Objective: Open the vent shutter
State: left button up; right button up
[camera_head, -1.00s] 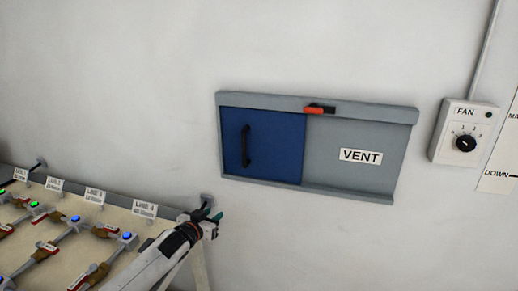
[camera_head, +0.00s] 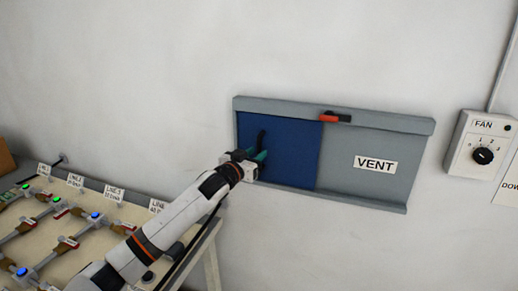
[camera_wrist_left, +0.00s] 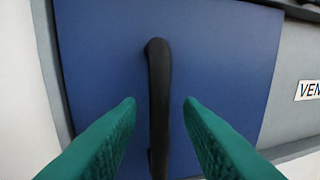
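The vent shutter is a blue sliding panel (camera_head: 300,156) covering the left part of a grey wall frame (camera_head: 395,125). A black vertical bar handle (camera_head: 261,138) stands on the panel, its lower part hidden by my gripper in the head view. My left gripper (camera_head: 260,155) is at the handle. In the left wrist view, its two green fingers (camera_wrist_left: 160,105) are apart, one on each side of the handle (camera_wrist_left: 158,90), with gaps on both sides. A red and black latch (camera_head: 333,118) sits on the frame's top rail, right of the panel's edge. My right gripper is not in view.
The grey area labelled VENT (camera_head: 374,164) right of the panel is clear. A fan dial box (camera_head: 482,144) is on the wall farther right. A bench (camera_head: 50,256) with several valves and labels stands at the lower left, below my left arm.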

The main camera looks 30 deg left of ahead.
aim_at(275, 155)
pick_arm(q)
jog(key=shift+w+a, duration=0.1)
jog(key=shift+w, duration=1.2)
grip_shut()
